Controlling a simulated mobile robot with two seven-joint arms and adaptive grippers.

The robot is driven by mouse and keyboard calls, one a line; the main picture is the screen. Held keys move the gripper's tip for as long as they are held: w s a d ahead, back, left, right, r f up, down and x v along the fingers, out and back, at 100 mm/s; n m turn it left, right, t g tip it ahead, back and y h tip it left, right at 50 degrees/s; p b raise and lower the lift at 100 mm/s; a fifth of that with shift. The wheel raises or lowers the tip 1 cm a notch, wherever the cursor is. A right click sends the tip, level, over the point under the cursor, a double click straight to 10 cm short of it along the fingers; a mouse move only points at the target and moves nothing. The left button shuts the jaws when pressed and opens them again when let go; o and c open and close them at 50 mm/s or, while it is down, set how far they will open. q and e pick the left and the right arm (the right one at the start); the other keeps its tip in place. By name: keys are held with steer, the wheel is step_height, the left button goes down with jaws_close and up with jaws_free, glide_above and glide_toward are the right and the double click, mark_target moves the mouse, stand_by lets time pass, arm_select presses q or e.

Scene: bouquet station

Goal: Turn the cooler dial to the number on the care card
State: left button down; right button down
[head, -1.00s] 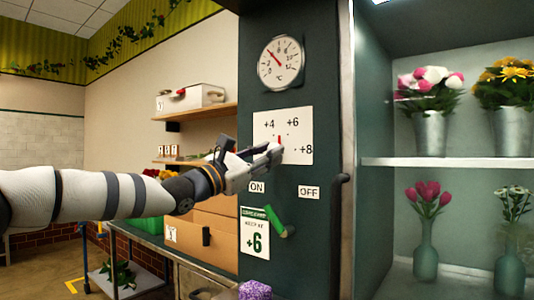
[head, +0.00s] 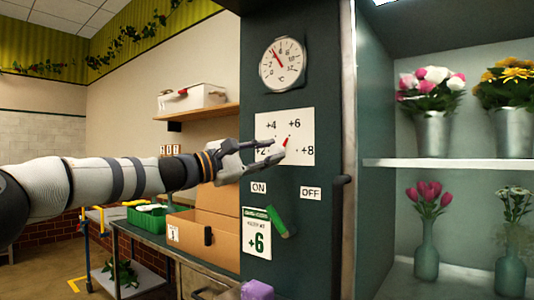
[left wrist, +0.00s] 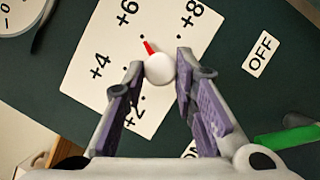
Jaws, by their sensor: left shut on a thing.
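The cooler dial (left wrist: 160,72) is a round white knob with a red pointer, on a white plate (head: 306,116) marked +2, +4, +6 and +8. The pointer aims at about the +6 mark in both views. My left gripper (head: 277,150) is at the dial, its two fingers on either side of the knob in the left wrist view and shut on it. In the head view the fingers partly cover the knob and the +2. The care card (head: 257,224) below the plate reads +6.
A round gauge (head: 282,64) hangs above the plate. A green lever (head: 280,222) sits below the ON and OFF labels. The dark cooler handle (head: 341,220) and shelves of flowers are to the right. A cardboard box (head: 215,206) stands on the left bench.

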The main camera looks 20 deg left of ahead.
stand_by(0.4)
arm_select(q)
steer(key=c, duration=1.3)
jaws_free()
steer(key=v, duration=1.2)
steer(key=shift+f, duration=0.1)
